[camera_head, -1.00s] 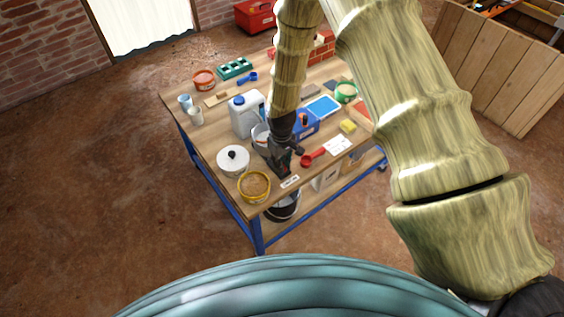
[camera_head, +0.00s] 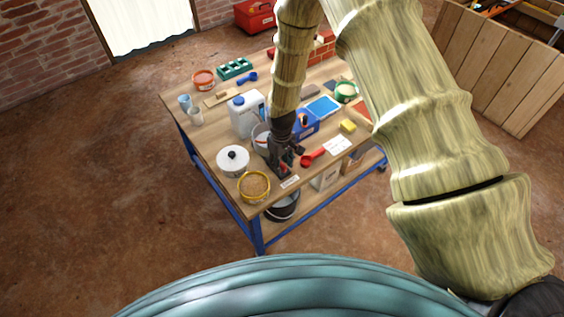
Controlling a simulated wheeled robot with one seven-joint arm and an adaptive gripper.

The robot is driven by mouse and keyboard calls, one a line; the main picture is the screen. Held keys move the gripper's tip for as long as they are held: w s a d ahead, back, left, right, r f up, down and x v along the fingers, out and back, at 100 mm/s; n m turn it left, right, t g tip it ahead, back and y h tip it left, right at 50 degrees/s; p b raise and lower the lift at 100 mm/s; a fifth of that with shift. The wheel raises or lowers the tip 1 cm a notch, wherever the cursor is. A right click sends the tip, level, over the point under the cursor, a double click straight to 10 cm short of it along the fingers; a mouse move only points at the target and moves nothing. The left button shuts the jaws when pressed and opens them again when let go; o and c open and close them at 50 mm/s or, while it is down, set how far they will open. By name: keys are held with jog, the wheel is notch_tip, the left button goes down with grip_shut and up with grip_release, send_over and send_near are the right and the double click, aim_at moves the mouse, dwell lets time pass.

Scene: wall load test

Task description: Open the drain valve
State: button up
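My gripper (camera_head: 281,164) is dark and points down over the front part of the wooden workbench (camera_head: 222,133), at the end of my arm. It is small and partly merged with dark and red shapes beside it, so I cannot tell whether its fingers are open or touching anything. A white bucket (camera_head: 260,138) stands just behind and left of it, mostly hidden by the arm. A red scoop-like piece with a handle (camera_head: 312,158) lies to its right. I cannot make out the drain valve; it may be hidden by the gripper or arm.
A white lidded pot (camera_head: 233,161) and a yellow-rimmed sieve (camera_head: 253,186) stand left of the gripper. A white jug (camera_head: 243,118) and a blue box (camera_head: 306,125) are behind. A yellow sponge (camera_head: 348,126) lies right. A dark bucket (camera_head: 284,206) sits below the front edge.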

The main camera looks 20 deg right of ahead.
aim_at(282, 164)
notch_tip(282, 164, up, 12)
dwell(0.6)
jog(key=shift+f, duration=0.1)
dwell(0.4)
jog(key=s+f+m, duration=0.2)
jog(key=s+f, duration=1.2)
jog(key=s, duration=0.3)
jog(key=s+d+f+m, duration=0.1)
jog(key=s+d+f, duration=0.1)
jog(key=s, duration=0.8)
jog(key=s+d+f+m, duration=0.1)
jog(key=s+f, duration=0.1)
jog(key=s, duration=0.7)
jog(key=shift+s+d+f+m, duration=0.3)
jog(key=shift+s+d, duration=0.05)
